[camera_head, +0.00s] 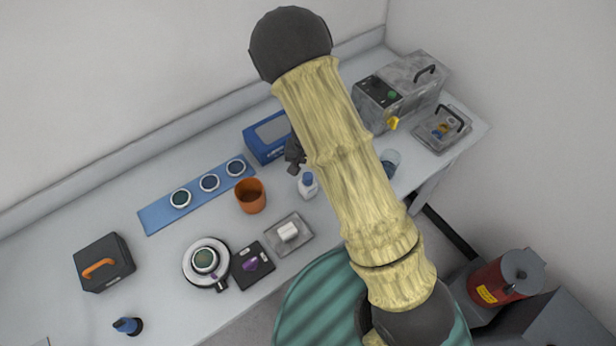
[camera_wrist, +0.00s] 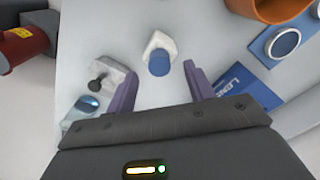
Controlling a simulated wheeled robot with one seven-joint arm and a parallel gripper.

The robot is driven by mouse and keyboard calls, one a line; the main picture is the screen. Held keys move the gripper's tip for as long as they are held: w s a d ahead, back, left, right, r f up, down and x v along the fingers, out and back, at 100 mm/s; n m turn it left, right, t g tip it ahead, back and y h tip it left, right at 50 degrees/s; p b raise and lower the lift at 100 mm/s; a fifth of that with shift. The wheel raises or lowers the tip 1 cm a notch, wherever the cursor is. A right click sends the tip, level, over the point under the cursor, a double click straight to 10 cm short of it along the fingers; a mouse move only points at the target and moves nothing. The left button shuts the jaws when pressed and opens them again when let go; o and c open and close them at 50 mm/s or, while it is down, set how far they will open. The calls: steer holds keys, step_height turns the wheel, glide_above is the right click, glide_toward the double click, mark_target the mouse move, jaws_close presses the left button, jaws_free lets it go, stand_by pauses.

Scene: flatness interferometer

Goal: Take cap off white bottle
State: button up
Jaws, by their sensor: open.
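The white bottle (camera_head: 308,188) with a blue cap (camera_head: 306,177) stands upright on the bench, right of the orange cup. In the wrist view the bottle (camera_wrist: 161,42) is just beyond my fingertips, with its blue cap (camera_wrist: 158,64) facing the camera. My gripper (camera_wrist: 160,82) is open and empty. Its two purple fingers are spread on either side of the line to the cap, and no contact with the cap shows. In the head view my gripper (camera_head: 295,155) is a dark shape close behind the bottle, partly hidden by my arm.
The orange cup (camera_head: 251,197) and a blue box (camera_head: 268,140) stand close to the bottle. A grey tray (camera_head: 277,244) with a white block lies in front. A blue strip (camera_head: 155,217) with three round pieces lies left. A glass vessel (camera_head: 391,160) stands right.

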mark_target(308, 176)
steer(key=shift+f+p, duration=0.55)
steer(key=shift+f, duration=1.55)
steer(key=c, duration=1)
